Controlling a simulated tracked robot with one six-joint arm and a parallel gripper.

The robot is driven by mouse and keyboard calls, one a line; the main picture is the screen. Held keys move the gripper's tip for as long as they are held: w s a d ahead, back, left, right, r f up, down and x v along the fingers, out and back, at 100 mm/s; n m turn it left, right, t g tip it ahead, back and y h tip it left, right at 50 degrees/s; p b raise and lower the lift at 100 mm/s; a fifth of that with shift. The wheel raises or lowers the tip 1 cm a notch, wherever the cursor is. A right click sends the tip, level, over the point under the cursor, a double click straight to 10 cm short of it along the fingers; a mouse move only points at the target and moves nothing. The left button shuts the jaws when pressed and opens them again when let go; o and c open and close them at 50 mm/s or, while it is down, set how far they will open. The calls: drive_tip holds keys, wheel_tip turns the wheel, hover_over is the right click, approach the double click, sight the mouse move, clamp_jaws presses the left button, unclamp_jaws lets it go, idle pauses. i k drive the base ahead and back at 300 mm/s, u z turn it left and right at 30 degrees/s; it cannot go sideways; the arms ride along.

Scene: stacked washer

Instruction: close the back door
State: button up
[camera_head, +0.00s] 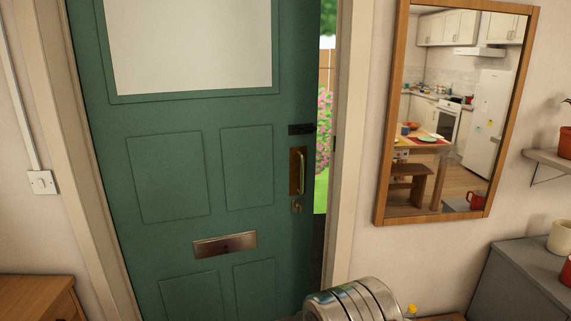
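The green back door (180,120) stands slightly ajar in its pale frame. A narrow gap (323,150) along its right edge shows grass and pink flowers outside. The door has a pale upper pane (190,45), a brass pull handle (298,172) near its right edge with a lock (296,207) below, and a letter plate (225,244) lower down. A dark latch piece (301,129) sits above the handle. The door's bottom is out of the picture. My gripper is not in view, and nothing is seen touching the door.
A shiny ribbed metal cylinder (352,302) stands at the bottom, right of the door; I cannot tell what it is. A grey unit (515,285) with mugs is at lower right. A wooden cabinet (38,298) is at lower left. A wood-framed mirror (383,150) reflects a kitchen.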

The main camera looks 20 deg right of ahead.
sight(194, 108)
drive_tip(key=u, duration=0.2)
drive_tip(key=i, duration=1.1)
drive_tip(key=u, duration=0.25)
